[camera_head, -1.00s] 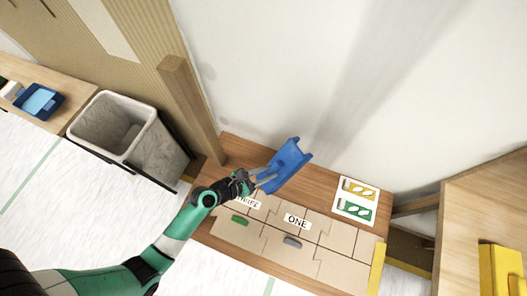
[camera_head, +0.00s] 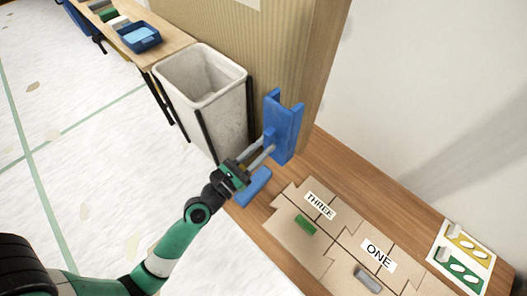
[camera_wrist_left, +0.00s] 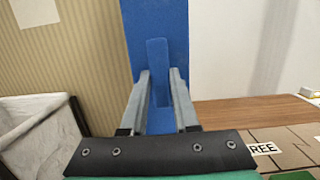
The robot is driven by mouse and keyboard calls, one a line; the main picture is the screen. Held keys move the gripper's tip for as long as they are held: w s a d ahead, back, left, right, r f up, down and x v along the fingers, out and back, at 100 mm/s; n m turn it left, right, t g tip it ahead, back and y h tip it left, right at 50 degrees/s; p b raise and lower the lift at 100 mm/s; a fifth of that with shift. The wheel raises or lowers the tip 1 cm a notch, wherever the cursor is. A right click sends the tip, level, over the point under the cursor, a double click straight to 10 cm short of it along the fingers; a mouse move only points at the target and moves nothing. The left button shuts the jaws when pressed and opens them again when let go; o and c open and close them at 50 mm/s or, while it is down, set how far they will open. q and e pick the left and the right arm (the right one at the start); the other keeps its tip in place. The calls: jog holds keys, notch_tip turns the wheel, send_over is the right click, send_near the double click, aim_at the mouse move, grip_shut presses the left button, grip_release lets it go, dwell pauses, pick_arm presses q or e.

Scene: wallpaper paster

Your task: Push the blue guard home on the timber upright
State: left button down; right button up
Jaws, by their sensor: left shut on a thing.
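The blue guard (camera_head: 284,128) is an upright channel with two raised edges, in front of the timber upright (camera_head: 327,55) in the head view. My left gripper (camera_head: 268,150) is shut on the guard's blue tab, which shows between the fingers in the left wrist view (camera_wrist_left: 158,75). The guard fills the middle of that view and hides the timber behind it. I cannot tell whether the guard touches the timber or stands slightly off it. A low blue piece (camera_head: 253,188) shows beneath the gripper; whether it belongs to the guard is unclear. My right gripper is not in view.
A grey bin (camera_head: 203,85) stands just left of the guard. A wooden bench (camera_head: 318,160) holds cardboard pieces labelled THREE and ONE, a green block (camera_head: 305,225), a grey block (camera_head: 367,278) and a card (camera_head: 462,255). The floor at left is largely clear.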

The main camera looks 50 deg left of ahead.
aim_at(277, 136)
pick_arm(q)
jog(key=shift+w, duration=0.45)
jog(key=shift+w+a+p, duration=0.2)
jog(key=shift+w, duration=1)
jog(key=shift+w+a+p, duration=0.15)
jog(key=shift+w+p, duration=0.05)
jog(key=shift+w, duration=1)
jog(key=shift+w, duration=0.25)
jog(key=shift+w, duration=0.3)
jog(key=shift+w+a+f, duration=0.1)
jog(key=shift+w+a, duration=0.05)
jog(key=shift+w, duration=0.75)
jog(key=shift+w+a, duration=0.15)
jog(key=shift+w, duration=0.7)
